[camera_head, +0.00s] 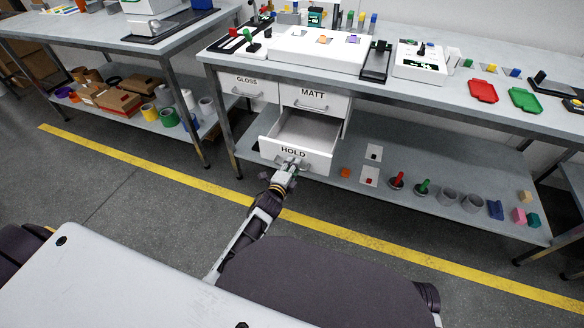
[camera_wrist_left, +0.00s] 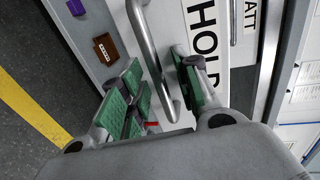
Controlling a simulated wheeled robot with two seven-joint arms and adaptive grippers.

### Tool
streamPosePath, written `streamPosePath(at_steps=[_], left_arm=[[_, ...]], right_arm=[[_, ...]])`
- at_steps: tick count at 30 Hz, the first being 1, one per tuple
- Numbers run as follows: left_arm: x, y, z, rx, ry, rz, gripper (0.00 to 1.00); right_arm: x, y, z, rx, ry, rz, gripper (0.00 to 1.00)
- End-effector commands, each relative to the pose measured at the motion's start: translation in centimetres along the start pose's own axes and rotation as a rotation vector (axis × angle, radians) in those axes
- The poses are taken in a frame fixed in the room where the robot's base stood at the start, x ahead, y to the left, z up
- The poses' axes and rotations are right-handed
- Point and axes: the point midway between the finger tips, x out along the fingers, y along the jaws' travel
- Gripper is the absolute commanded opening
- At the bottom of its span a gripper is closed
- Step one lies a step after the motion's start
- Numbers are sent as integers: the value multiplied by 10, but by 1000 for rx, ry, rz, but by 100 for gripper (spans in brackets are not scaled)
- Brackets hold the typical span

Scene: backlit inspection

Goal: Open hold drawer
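The HOLD drawer (camera_head: 296,154) is a white drawer in the lower row under the bench. It stands pulled out, and its empty-looking interior shows from above. Its metal handle (camera_wrist_left: 147,45) runs between the fingers of my left gripper (camera_wrist_left: 164,72) in the left wrist view. The green-padded fingers are apart, one on each side of the bar, with a visible gap on the label side. In the head view my left gripper (camera_head: 288,166) is at the drawer front, covering part of the handle. My right gripper is not in view.
The GLOSS drawer (camera_head: 247,87) and MATT drawer (camera_head: 315,101) above are closed. The lower shelf (camera_head: 440,170) right of the drawer holds stamps, cups and small blocks. A yellow floor line (camera_head: 150,166) crosses in front of the bench.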

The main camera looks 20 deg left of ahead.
Motion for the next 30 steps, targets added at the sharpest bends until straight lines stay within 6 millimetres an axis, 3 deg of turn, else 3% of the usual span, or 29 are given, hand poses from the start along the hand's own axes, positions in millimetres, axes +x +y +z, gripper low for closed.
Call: streamPosePath(at_steps=[14,30], left_arm=[[-11,0,0,0,0,0,32],[-57,1,0,1,0,1,32]], right_arm=[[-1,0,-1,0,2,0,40],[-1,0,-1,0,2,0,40]])
